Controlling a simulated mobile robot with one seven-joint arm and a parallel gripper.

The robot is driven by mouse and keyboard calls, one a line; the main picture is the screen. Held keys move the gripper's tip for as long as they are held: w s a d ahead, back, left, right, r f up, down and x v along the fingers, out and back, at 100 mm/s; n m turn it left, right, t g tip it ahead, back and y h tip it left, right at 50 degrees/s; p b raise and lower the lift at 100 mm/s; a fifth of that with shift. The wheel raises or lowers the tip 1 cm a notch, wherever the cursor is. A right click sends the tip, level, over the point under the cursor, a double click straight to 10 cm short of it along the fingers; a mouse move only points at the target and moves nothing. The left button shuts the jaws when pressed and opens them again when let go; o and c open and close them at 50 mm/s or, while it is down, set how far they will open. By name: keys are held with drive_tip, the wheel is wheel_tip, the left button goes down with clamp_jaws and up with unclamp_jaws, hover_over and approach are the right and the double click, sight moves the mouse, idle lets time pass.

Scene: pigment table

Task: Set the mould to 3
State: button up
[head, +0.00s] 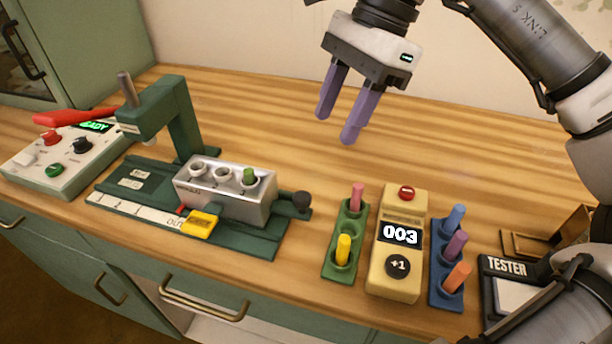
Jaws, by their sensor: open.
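The mould (238,202) is a silver block with three round wells on a dark green slide base (262,243). My gripper (336,125) is open and empty, with purple fingers, above the table behind and right of the mould.
A green press arm (170,110) overhangs the base's left part. A control box (60,155) with a red lever stands far left. A yellow counter (403,265) reads 003, between a green rack (340,262) and a blue rack (436,290) holding pegs. A tester (505,268) is far right.

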sight(302, 196)
drive_tip(key=x, duration=1.2)
drive_tip(key=shift+s+a+f, duration=0.15)
drive_tip(key=shift+f, duration=0.1)
clamp_jaws()
